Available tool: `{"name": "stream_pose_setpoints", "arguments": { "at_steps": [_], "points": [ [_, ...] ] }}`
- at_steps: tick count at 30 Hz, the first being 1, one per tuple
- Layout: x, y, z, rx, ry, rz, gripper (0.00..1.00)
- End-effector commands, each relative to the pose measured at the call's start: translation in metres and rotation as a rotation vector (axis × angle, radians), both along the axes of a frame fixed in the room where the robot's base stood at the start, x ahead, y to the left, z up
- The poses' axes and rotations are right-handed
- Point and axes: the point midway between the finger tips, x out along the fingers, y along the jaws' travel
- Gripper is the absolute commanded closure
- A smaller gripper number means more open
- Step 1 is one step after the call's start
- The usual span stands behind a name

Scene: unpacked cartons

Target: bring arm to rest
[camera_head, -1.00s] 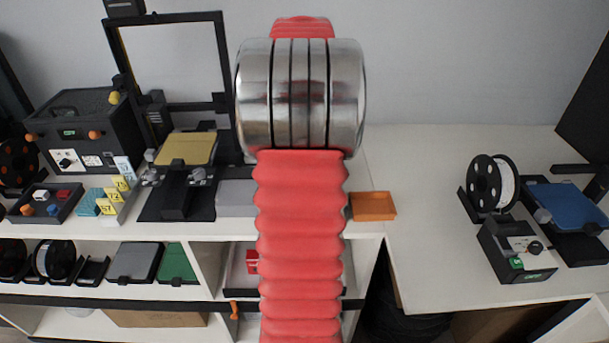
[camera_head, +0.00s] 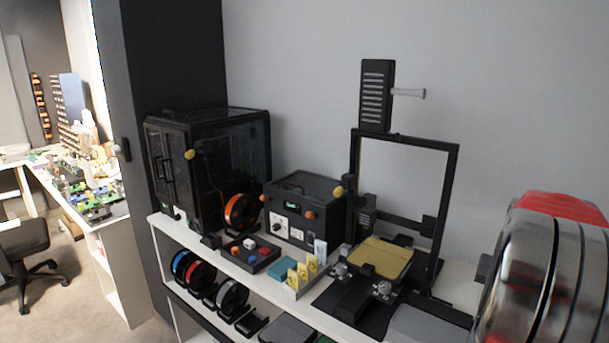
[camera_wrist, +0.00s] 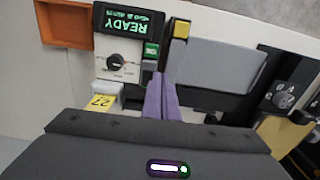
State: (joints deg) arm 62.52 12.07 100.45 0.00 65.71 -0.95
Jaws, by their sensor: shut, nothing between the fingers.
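My gripper (camera_wrist: 161,92) shows in the wrist view as two purple fingers pressed together, with nothing between them. Its dark body fills the bottom of that view. The fingertips appear close to a control box (camera_wrist: 128,79) with an upside-down READY display, a knob and a green button; whether they touch it I cannot tell. In the head view my red and metal arm stands at the right edge, and the gripper is out of that picture.
In the wrist view, an orange tray (camera_wrist: 66,22) and a grey slab (camera_wrist: 217,65) lie near the box. In the head view, a printer with a yellow plate (camera_head: 381,258), a black box (camera_head: 304,212) and a dark enclosed cabinet (camera_head: 210,165) crowd the white shelf. Open floor lies far left.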

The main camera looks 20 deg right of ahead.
Motion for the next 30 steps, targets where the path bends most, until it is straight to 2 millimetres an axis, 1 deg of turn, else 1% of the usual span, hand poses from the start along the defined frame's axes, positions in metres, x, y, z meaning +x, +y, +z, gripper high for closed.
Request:
{"name": "stream_pose_setpoints", "arguments": {
  "at_steps": [1,5,9,14,15,22,30],
  "points": [
    [0.006,0.014,0.002,-0.008,-0.005,0.023,1.00],
    [0.022,0.050,0.005,-0.032,-0.019,0.084,1.00],
    [0.040,0.096,0.011,-0.061,-0.040,0.166,1.00],
    [0.055,0.149,0.017,-0.095,-0.068,0.268,1.00],
    [0.058,0.162,0.018,-0.103,-0.076,0.294,1.00],
    [0.068,0.237,0.023,-0.147,-0.129,0.448,1.00],
    [0.065,0.320,0.026,-0.189,-0.203,0.637,1.00]
  ]
}}
